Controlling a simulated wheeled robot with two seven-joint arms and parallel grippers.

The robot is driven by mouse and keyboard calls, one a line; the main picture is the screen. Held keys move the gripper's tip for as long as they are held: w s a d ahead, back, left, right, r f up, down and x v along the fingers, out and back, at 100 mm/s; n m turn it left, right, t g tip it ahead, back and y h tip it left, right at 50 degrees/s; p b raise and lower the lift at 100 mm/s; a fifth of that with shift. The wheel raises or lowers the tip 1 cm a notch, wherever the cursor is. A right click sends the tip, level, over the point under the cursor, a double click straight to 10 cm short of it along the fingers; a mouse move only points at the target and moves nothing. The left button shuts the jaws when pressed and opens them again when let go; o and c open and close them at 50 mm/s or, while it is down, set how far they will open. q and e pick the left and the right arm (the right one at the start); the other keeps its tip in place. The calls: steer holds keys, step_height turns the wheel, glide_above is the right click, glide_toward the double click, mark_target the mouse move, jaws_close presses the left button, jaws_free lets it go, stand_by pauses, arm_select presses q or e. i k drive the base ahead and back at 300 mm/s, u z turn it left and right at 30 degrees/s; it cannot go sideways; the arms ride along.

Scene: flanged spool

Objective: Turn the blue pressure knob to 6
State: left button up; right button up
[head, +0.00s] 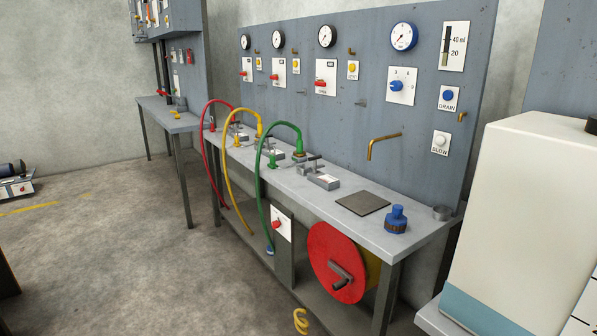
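The blue pressure knob (397,86) sits on a white square dial plate (402,95) on the grey upright panel, right of centre in the head view. The marks around it are too small to read surely, and its pointer setting cannot be told. A blue-rimmed gauge (403,36) is just above it. Neither my left nor my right gripper shows in the view. Nothing touches the knob.
A grey workbench (330,199) runs below the panel, with red, yellow and green hoses (263,180), a blue bottle-like part (397,219) and a dark pad (363,203). A red-flanged spool (337,262) is underneath. Open floor (120,250) lies left.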

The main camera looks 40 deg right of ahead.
mark_target(394, 85)
steer(key=z, duration=1.65)
steer(key=k, duration=0.55)
steer(key=u, duration=0.7)
steer(key=i, duration=0.7)
steer(key=u, duration=0.4)
steer(key=i, duration=1.2)
steer(key=z, duration=0.55)
